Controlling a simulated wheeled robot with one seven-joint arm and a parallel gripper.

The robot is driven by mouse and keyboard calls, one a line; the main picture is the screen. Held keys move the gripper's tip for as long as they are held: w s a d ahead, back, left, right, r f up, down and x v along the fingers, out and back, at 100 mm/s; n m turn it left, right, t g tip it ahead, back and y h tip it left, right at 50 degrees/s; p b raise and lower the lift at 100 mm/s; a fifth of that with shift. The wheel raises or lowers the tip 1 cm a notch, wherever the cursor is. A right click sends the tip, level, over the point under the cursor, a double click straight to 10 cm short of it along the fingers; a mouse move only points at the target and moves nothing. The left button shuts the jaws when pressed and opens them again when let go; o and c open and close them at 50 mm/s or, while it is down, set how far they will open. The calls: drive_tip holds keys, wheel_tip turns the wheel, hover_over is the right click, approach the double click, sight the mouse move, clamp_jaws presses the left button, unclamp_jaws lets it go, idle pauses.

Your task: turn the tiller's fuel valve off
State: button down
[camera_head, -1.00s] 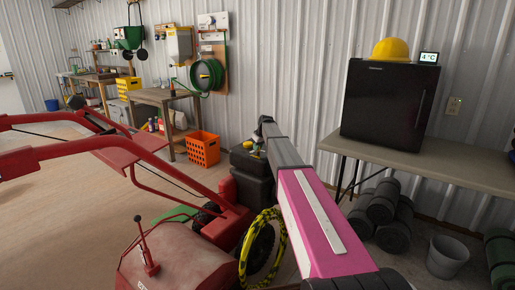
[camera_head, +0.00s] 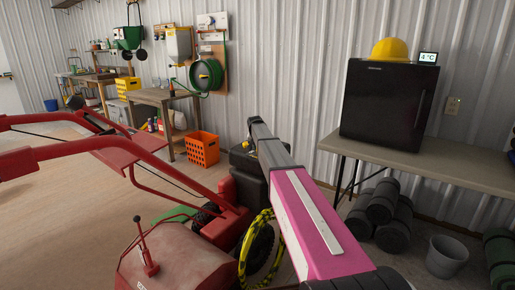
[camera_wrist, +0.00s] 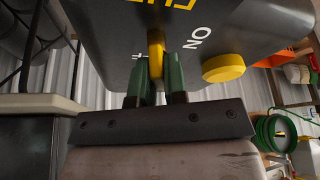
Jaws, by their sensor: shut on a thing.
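The red tiller (camera_head: 180,262) stands at the lower left in the head view, with its dark engine and tank block (camera_head: 246,160) behind my arm. In the wrist view the dark tank (camera_wrist: 110,35) fills the top, with a white "ON" mark and part of a yellow word. The yellow fuel valve lever (camera_wrist: 156,50) points down between the green fingers of my gripper (camera_wrist: 158,82), which is shut on it. A round yellow knob (camera_wrist: 223,68) sits to the right of the lever.
A black mini fridge (camera_head: 385,105) with a yellow hard hat (camera_head: 391,50) stands on a table (camera_head: 455,165) at right. Rolled mats (camera_head: 383,205) and a grey bucket (camera_head: 446,257) are below. An orange crate (camera_head: 203,149) stands behind the tiller. The floor at left is open.

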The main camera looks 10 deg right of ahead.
drive_tip(key=m+g+h, duration=0.1)
drive_tip(key=m, duration=0.3)
drive_tip(key=shift+m, duration=0.3)
drive_tip(key=shift+h, duration=0.3)
drive_tip(key=c, duration=1.2)
unclamp_jaws()
drive_tip(key=shift+o, duration=0.2)
drive_tip(key=v, duration=1.1)
drive_tip(key=shift+f, duration=0.1)
